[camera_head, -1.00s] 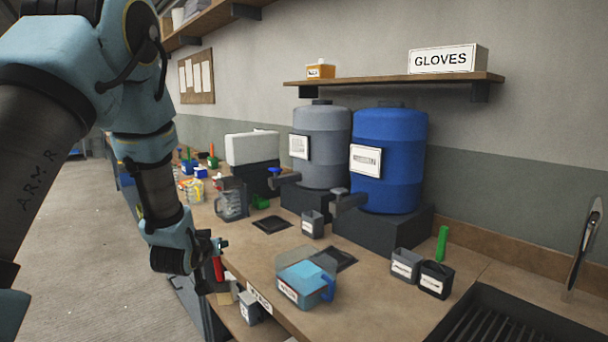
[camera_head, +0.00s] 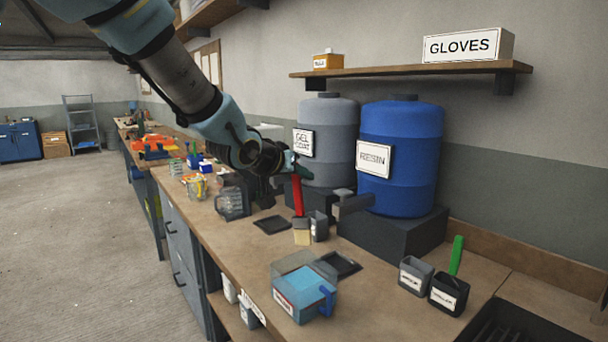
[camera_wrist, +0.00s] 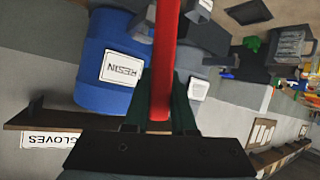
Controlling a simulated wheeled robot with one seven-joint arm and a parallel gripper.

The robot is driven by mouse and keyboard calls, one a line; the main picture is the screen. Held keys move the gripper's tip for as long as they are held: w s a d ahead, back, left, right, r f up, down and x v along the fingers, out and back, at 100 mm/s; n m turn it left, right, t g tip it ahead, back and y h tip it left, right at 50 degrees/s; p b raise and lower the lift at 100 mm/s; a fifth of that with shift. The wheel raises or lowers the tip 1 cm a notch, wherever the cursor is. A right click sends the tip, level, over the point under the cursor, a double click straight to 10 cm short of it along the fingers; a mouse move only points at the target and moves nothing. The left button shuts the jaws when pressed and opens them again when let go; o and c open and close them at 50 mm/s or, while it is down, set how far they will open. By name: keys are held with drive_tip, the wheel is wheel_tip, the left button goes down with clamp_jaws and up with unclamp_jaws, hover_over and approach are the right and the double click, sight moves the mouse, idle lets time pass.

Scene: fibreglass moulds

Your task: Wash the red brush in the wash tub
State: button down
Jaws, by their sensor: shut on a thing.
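My gripper (camera_head: 290,165) is shut on the red brush (camera_head: 298,196) by its handle. The brush hangs upright, its pale bristle head down, over the bench beside a small grey cup. In the wrist view the red handle (camera_wrist: 164,60) runs between my fingers (camera_wrist: 160,112).
A blue RESIN drum (camera_head: 402,150) and a grey GEL COAT drum (camera_head: 328,130) stand on dark blocks behind the brush. Two small cups (camera_head: 415,275), one holding a green-handled tool (camera_head: 455,255), are at right near the sink (camera_head: 510,325). A shelf (camera_head: 410,70) hangs above.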

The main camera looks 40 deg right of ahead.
wheel_tip(320, 180, down, 14)
drive_tip(key=b, duration=1.2)
idle(0.4)
drive_tip(key=shift+f, duration=0.1)
